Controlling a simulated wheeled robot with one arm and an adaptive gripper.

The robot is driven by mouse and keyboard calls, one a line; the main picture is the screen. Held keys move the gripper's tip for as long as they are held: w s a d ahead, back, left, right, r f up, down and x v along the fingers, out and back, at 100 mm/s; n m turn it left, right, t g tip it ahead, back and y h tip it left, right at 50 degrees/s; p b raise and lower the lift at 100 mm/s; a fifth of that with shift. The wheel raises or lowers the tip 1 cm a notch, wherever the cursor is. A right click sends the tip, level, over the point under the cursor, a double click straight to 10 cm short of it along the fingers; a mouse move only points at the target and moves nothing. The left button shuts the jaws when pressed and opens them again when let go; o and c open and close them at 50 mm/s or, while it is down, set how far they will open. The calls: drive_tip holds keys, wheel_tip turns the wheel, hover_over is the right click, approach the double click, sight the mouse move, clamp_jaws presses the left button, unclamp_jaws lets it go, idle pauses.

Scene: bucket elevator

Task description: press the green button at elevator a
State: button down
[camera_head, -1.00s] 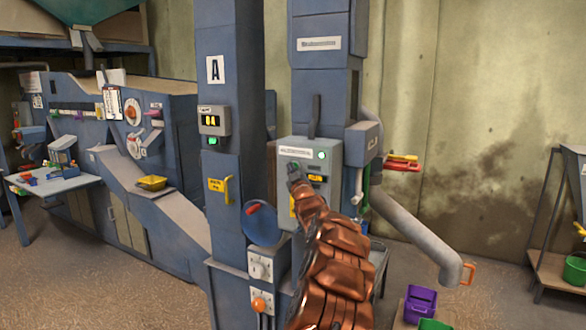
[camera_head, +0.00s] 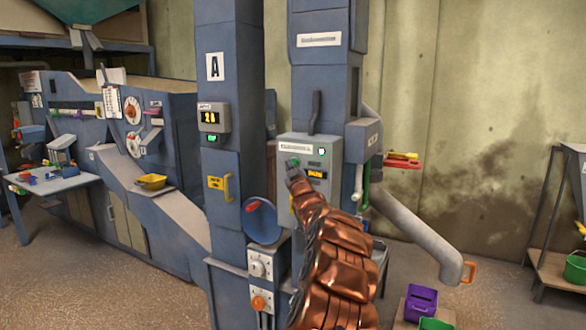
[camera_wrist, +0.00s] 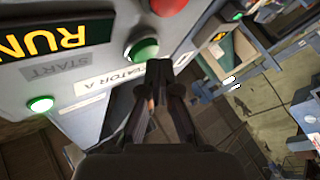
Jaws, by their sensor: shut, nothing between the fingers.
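The grey control box (camera_head: 322,172) is on the right-hand column. Its green button (camera_wrist: 141,49) sits in a silver ring in the wrist view; in the head view it shows (camera_head: 295,161) just above my fingertips. My gripper (camera_wrist: 158,68) is shut and empty, its tips at the button's edge in the picture; I cannot tell whether they touch it. Upside-down labels read START and ELEVATOR A (camera_wrist: 115,78). An amber RUN display (camera_wrist: 42,38) and a lit green lamp (camera_wrist: 40,104) are on the same panel. My arm hides part of the box's lower front.
A red button (camera_wrist: 168,6) is close by on the panel. The column marked A (camera_head: 228,130) stands left, with a lit readout (camera_head: 209,117) and yellow handle (camera_head: 228,187). A grey pipe (camera_head: 415,230) slopes down right.

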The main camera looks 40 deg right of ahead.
drive_tip(key=shift+a+b, duration=0.35)
drive_tip(key=shift+s, duration=0.1)
drive_tip(key=shift+s+a+b, duration=0.25)
drive_tip(key=shift+a+b, duration=0.55)
drive_tip(key=shift+b, duration=0.5)
drive_tip(key=shift+s+a+b, duration=0.2)
drive_tip(key=shift+a+b, duration=0.6)
drive_tip(key=shift+b, duration=0.55)
drive_tip(key=shift+s+a+b, duration=0.25)
drive_tip(key=shift+a+b, duration=0.55)
drive_tip(key=shift+b, duration=0.5)
